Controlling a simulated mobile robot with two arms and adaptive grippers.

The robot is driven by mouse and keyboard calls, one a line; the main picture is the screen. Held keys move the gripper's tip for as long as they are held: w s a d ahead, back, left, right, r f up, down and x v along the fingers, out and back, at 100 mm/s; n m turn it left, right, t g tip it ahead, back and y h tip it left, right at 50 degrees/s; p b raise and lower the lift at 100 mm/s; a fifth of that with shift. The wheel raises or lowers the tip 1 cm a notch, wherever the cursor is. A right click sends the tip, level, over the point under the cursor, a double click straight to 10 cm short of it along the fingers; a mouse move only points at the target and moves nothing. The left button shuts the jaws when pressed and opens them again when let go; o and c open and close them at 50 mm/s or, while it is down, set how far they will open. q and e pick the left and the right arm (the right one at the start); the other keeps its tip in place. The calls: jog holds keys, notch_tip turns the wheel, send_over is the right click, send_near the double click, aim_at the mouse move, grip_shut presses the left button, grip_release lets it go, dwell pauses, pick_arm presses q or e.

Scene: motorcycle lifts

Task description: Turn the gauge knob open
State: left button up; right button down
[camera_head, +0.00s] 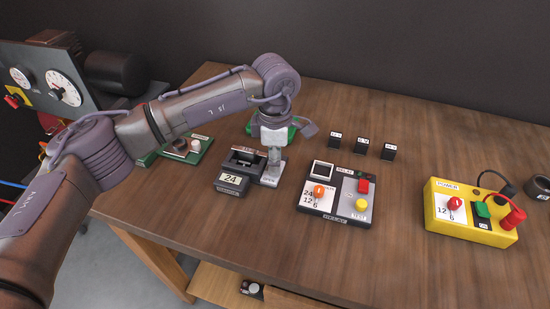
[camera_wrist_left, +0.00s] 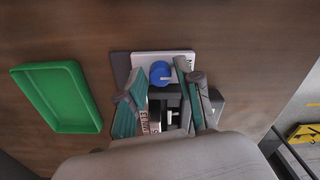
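My left gripper (camera_head: 273,150) points down over a small dark device with a pale plate (camera_head: 270,182) on the wooden table. In the left wrist view a round blue knob (camera_wrist_left: 160,74) sits on the device's white plate (camera_wrist_left: 174,58). The fingers (camera_wrist_left: 157,80) are spread apart, with the knob between or just below their tips; I cannot tell whether either touches it. In the head view the gripper hides the knob. A block marked 24 (camera_head: 231,182) sits at the device's front left. A separate panel with round dials (camera_head: 62,88) and a red knob (camera_head: 13,101) stands at far left. My right gripper is not in view.
A green tray (camera_wrist_left: 22,84) lies beside the device. A green-based device (camera_head: 172,153) is left, a relay box (camera_head: 337,193) and yellow power box (camera_head: 468,213) right. Several small black blocks (camera_head: 361,144) stand behind the relay box. The table's right back is clear.

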pick_arm(q)
notch_tip(320, 180, up, 12)
dwell(0.5)
jog(key=shift+r, duration=0.1)
